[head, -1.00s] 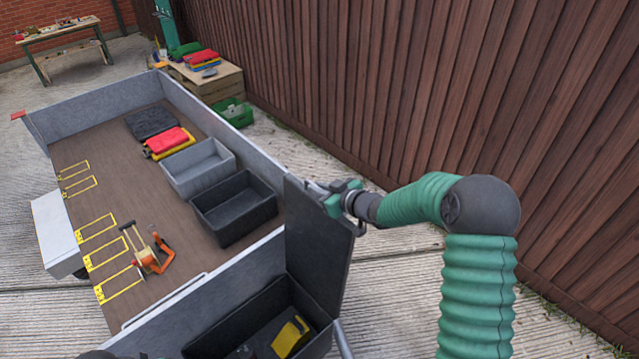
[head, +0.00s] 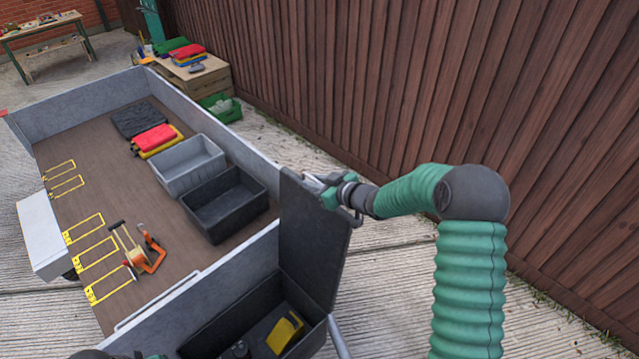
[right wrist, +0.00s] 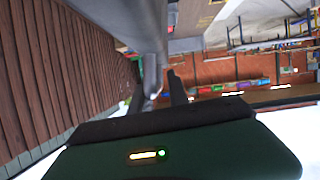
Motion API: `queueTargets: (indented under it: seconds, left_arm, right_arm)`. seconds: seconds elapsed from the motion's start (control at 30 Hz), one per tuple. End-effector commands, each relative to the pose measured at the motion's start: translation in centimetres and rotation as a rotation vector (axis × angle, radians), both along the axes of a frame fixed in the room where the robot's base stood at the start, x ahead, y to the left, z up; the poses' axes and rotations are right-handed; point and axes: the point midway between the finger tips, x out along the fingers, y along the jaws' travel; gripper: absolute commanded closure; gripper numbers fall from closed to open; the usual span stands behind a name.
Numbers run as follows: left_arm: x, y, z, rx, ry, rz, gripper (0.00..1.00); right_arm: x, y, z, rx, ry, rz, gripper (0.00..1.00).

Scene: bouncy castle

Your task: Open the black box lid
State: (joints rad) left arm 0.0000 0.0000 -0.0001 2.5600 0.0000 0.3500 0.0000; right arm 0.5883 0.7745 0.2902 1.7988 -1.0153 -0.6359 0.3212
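The black box (head: 225,331) stands at the near end of the trailer in the head view. Its dark lid (head: 312,245) stands raised, close to upright, at the box's right side. A yellow and black item (head: 284,333) lies inside the box. My right gripper (head: 314,184) is at the upper edge of the lid, beside its outer face. In the right wrist view its two dark fingers (right wrist: 158,97) look apart, with no lid seen between them. Whether they touch the lid is unclear. My left gripper is not in view.
The trailer bed (head: 95,160) holds a black crate (head: 228,207), a grey crate (head: 188,168), red and yellow cases (head: 155,140) and an orange strap tool (head: 146,258). A brown fence (head: 420,90) runs along the right.

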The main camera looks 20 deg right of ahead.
Motion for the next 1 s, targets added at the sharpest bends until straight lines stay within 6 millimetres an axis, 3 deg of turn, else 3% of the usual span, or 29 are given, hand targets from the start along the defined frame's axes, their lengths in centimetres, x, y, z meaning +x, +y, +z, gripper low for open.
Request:
queueTargets:
  seconds: [0.17,0.6,0.8,1.0]
  left_arm:
    - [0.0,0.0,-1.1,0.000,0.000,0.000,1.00]
    - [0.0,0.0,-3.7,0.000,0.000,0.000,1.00]
    - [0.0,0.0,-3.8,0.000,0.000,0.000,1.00]
    - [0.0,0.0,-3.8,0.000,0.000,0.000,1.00]
  right_arm:
    - [-1.9,-0.9,0.6,-0.002,-0.002,-0.002,0.80]
    - [-12.5,-4.4,5.2,-0.002,0.002,-0.004,0.80]
    - [-14.3,-5.0,6.1,0.000,0.003,-0.001,0.80]
    - [-14.5,-5.1,6.2,0.002,0.004,0.000,0.80]
